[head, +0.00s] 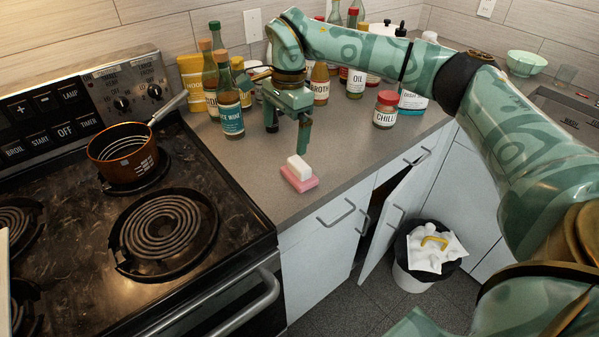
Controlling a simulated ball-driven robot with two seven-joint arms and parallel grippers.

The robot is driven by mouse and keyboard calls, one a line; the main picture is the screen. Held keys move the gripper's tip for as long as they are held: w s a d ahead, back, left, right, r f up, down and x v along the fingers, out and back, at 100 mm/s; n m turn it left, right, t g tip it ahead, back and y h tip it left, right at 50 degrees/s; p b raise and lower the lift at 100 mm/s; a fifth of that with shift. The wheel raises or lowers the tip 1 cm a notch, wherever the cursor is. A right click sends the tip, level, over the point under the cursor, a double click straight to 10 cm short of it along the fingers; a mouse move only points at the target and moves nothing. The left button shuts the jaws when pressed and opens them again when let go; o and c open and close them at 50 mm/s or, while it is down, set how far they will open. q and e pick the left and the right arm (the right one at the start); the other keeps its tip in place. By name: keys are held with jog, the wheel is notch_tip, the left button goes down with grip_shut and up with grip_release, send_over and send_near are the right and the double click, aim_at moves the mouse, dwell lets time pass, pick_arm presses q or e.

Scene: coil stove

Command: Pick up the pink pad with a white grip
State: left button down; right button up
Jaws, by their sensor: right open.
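The pink pad (301,183) lies flat on the grey counter, near its front edge and right of the stove. Its white grip (298,167) is on top. My right gripper (287,133) is open above and behind the pad, with its fingers pointing down. One finger hangs a little above the white grip and the other is farther left. The gripper is empty and appears apart from the pad. My left gripper is not in view.
A copper pot (122,155) sits on the stove (90,235). A cabinet door (395,222) hangs open below. A trash bin (408,280) stands on the floor.

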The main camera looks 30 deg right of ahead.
aim_at(299, 163)
jog(key=shift+m+h, duration=0.4)
jog(key=shift+h, duration=0.2)
jog(key=d+f+b, duration=0.1)
jog(key=f, duration=0.1)
jog(key=d+f+b, duration=0.1)
jog(key=f, duration=0.2)
jog(key=d+f+b, duration=0.1)
jog(key=f, duration=0.2)
jog(key=shift+s+d, duration=0.1)
jog(key=shift+d, duration=0.25)
notch_tip(299, 163, down, 5)
jog(key=shift+f+b, duration=0.15)
jog(key=shift+b, duration=0.75)
jog(key=shift+w+d+f, duration=0.1)
jog(key=shift+w+f, duration=0.1)
jog(key=shift+f, duration=0.3)
jog(key=shift+s+r, duration=0.1)
jog(key=c, duration=0.8)
